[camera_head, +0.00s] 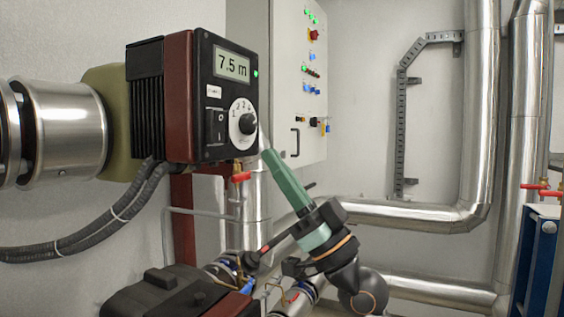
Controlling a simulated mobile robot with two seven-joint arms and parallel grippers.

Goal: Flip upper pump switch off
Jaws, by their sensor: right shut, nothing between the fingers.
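The upper pump (178,100) is a dark red and black box at left centre, fixed to a shiny pipe. Its front panel has a lit display (233,66) reading 7.5 m and a green light that is on. A black rocker switch (215,127) sits low on the panel, left of a white numbered dial (243,125) with a black knob. I cannot tell surely which side of the rocker is pressed. My right gripper (268,154), with green fingers, is shut and empty. Its tips are right of and below the dial, pointing up and left. My left gripper is out of view.
A second, darker pump (175,296) stands below. A red valve handle (240,177) hangs under the upper pump. Behind are a white control cabinet (287,80) with lights and large silver pipes (478,120). Black hoses (100,235) run at left.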

